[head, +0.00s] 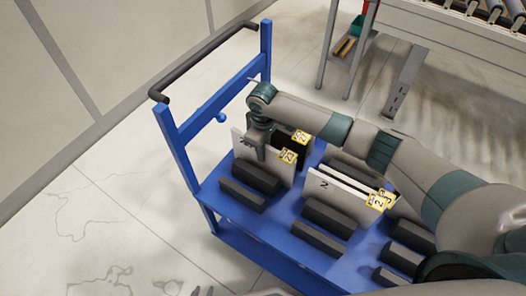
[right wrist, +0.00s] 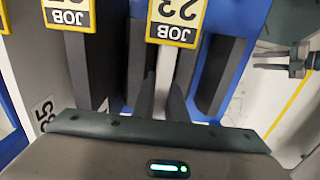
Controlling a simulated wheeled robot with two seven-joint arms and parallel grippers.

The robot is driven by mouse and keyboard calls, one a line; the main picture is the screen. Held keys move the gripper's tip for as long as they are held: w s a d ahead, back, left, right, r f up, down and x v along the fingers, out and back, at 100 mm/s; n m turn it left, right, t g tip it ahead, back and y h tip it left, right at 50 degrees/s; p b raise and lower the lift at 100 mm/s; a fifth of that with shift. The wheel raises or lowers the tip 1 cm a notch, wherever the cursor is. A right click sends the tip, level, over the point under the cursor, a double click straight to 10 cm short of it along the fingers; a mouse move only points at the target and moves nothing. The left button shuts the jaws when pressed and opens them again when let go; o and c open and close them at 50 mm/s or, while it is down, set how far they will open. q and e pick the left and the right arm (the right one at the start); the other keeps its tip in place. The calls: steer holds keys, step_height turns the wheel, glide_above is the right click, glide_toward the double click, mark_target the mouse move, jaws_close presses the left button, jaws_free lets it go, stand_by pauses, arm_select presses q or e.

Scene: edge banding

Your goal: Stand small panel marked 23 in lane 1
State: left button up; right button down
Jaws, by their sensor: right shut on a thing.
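The small white panel with the yellow tag 23 (head: 280,171) stands upright on the blue cart (head: 218,187), at its handle end, behind a dark divider block (head: 249,180). My right gripper (head: 257,150) is shut on its top edge. In the right wrist view the tag 23 (right wrist: 175,20) shows at the panel's end, with dark blocks on both sides. I cannot tell whether its bottom edge touches the deck, and no lane number is readable. My left gripper (right wrist: 262,57) shows at the right edge of the right wrist view, its fingers apart and empty, clear of the cart.
A dark panel with a yellow tag (head: 300,137) stands just behind the held panel. White panels with yellow tags (head: 345,200) stand mid-cart between several dark blocks. The cart's handle frame (head: 205,60) rises at the far left. A roller conveyor (head: 440,25) is at the back right.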

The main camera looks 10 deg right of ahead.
steer(key=shift+f, duration=0.1)
steer(key=c, duration=1.8)
jaws_free()
step_height(320, 180, up, 11)
steer(key=shift+f, duration=0.1)
steer(key=shift+r, duration=0.75)
steer(key=shift+s+f, duration=0.1)
steer(key=shift+s, duration=0.05)
